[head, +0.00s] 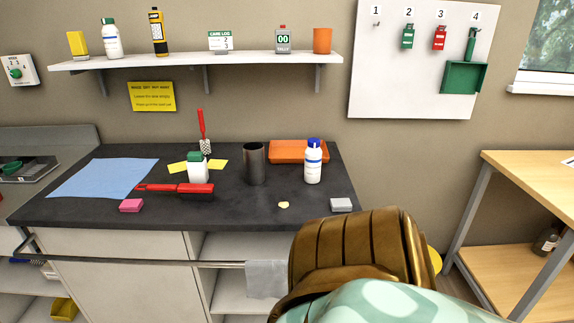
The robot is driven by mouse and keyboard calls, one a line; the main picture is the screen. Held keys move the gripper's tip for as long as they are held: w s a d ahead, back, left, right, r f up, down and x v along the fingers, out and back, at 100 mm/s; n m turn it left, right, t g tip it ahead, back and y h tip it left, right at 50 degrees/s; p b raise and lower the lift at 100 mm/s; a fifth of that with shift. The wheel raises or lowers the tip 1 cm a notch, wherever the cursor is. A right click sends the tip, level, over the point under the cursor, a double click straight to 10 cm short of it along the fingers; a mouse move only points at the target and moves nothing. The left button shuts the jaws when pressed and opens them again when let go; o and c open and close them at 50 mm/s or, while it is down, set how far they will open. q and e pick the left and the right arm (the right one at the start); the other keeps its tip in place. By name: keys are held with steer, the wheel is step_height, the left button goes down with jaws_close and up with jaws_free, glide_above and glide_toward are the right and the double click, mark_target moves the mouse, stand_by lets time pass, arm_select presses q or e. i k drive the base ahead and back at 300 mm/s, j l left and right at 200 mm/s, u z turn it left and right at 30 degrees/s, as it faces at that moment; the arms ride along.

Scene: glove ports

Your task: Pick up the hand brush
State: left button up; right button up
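A red hand brush (196,192) lies on the dark countertop near its front edge, left of centre. Its red handle points left and its dark-edged head is on the right. Nothing is holding it. A green brush (471,44) hangs at number 4 on the white wall board, above a green dustpan (463,78). Neither of my grippers is in view. A bronze and pale green part of my arm fills the bottom right and hides what is behind it.
Around the brush are a green-capped white bottle (198,168), a pink block (131,206), a blue cloth (103,178) and a red-handled scrubber (202,132). A dark cylinder (254,164), blue-capped bottle (313,161) and orange tray (290,151) stand right. A rail (140,262) runs along the front.

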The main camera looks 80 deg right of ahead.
mark_target(196, 192)
steer(key=z, duration=2)
